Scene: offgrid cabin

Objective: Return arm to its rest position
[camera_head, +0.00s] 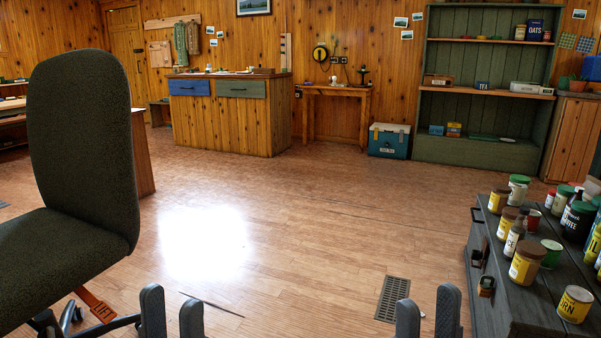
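My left gripper (172,312) shows at the bottom edge, left of centre. Its two grey fingers stand upright and apart, with only floor visible between them. My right gripper (428,314) shows at the bottom edge, right of centre. Its two grey fingers are also apart, with nothing between them. Both arms behind the fingers are out of the picture.
A dark office chair (82,140) stands close on the left. A grey chest (497,278) on the right bears several cans and jars. A floor vent (393,299) lies near my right gripper. Wooden floor (300,220) is clear toward the cabinet (230,127), cooler (388,141) and shelf (483,90).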

